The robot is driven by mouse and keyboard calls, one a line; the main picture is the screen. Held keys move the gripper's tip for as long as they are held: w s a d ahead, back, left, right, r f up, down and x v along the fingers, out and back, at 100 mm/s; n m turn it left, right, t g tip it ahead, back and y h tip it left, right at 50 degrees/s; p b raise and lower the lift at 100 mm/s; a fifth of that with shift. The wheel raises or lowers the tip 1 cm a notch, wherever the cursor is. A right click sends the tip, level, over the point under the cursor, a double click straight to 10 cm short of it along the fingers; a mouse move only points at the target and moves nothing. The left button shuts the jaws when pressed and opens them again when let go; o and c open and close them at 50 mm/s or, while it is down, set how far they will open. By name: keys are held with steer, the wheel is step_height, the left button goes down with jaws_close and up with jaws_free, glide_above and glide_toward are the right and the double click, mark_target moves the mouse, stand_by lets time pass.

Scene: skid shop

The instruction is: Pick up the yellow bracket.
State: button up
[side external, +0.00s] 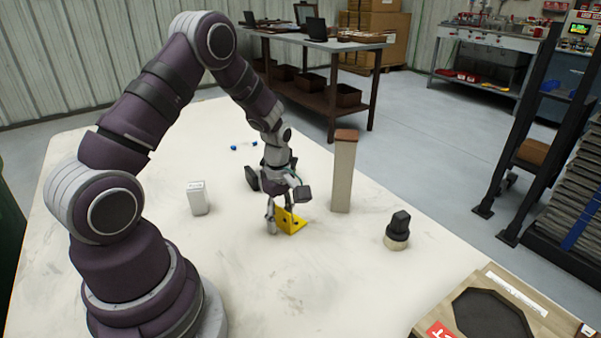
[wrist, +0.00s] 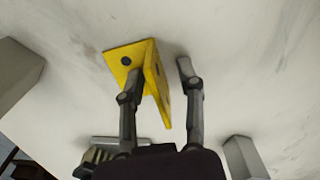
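The yellow bracket (side external: 292,224) is L-shaped, with a hole in it, and rests on the pale table. In the wrist view the bracket (wrist: 150,70) shows one plate flat and one standing up. My gripper (side external: 281,212) is low over the table at the bracket. In the wrist view my gripper (wrist: 160,74) is open, with its fingers on either side of the upright plate. The left finger overlaps the bracket in the picture, and a gap shows between the right finger and the plate. Whether the left finger touches it, I cannot tell.
A tall beige post (side external: 342,178) with a brown top stands close right of my gripper. A white box (side external: 197,199) stands to the left, and a black-topped knob (side external: 397,231) to the right. Small blue pieces (side external: 235,147) lie behind. The table's front middle is clear.

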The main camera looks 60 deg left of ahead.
jaws_close()
steer(key=shift+r, duration=0.1)
stand_by(0.4)
